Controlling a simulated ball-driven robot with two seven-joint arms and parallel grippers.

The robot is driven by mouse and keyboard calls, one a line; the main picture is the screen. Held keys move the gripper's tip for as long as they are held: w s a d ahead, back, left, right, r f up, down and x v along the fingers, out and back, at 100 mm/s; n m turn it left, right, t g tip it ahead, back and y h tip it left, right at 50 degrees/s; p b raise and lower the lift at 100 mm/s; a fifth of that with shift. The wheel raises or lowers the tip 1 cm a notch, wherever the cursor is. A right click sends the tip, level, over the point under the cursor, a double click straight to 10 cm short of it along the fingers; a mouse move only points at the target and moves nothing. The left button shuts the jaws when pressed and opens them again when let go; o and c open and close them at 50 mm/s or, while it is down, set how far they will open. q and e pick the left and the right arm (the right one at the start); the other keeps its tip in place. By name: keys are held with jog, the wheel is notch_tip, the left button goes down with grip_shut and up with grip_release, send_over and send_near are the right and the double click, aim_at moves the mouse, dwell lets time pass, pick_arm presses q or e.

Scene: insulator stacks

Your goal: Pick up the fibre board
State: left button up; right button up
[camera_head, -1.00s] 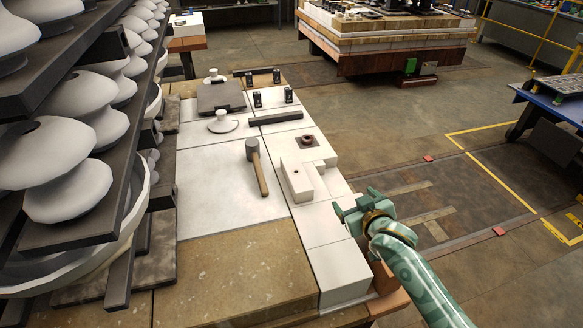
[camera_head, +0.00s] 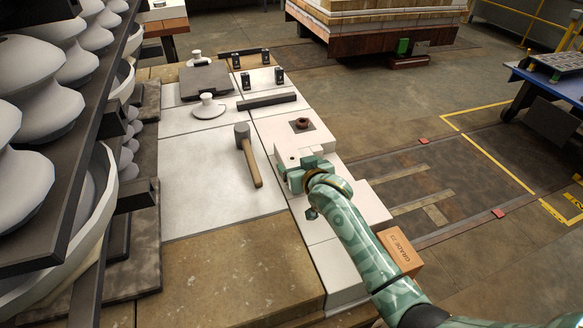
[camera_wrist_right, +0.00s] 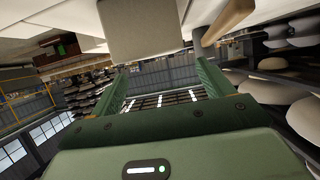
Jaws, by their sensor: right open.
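No thing is plainly marked as the fibre board. A flat dark grey board (camera_head: 206,81) lies on the far part of the bench and could be it, but I cannot tell for sure. My right gripper (camera_head: 299,166) is over the white blocks on the bench's right side, well nearer than that board. In the right wrist view the gripper (camera_wrist_right: 160,72) is open, with nothing between its fingers. A pale block (camera_wrist_right: 140,30) shows just beyond the fingertips. My left gripper is not in view.
A mallet (camera_head: 242,140) lies left of my right gripper. Beyond it are a dark bar (camera_head: 266,101), a white knobbed disc (camera_head: 208,107) and small black pieces (camera_head: 245,81). A rack of white insulators (camera_head: 30,85) walls the left side. An orange brick (camera_head: 401,251) is beside my right arm.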

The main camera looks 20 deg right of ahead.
aim_at(294, 162)
jog(key=w+f+b, duration=0.2)
jog(key=w+f, duration=0.1)
jog(key=shift+w+b, duration=0.35)
jog(key=shift+b, duration=0.05)
jog(key=shift+w, duration=0.2)
jog(key=shift+r, duration=0.25)
jog(key=c, duration=1.1)
jog(key=shift+c, duration=0.2)
